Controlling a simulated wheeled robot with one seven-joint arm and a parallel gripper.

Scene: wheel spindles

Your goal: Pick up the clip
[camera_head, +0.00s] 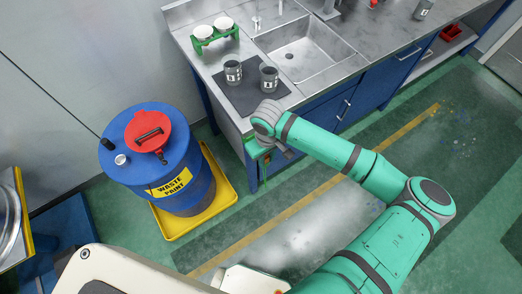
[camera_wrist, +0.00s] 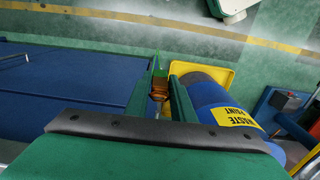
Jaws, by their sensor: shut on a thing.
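In the wrist view, my gripper (camera_wrist: 160,92) has its two green fingers closed around a small brown-orange piece, which I take to be the clip (camera_wrist: 159,88). It sits between the fingers, and the fingers and gripper body hide part of it. In the head view, my gripper (camera_head: 263,164) points down beside the front left corner of the sink counter. The clip cannot be made out there.
A blue waste paint drum (camera_head: 185,180) with a red lid stands in a yellow tray (camera_head: 222,205). Open floor lies in front.

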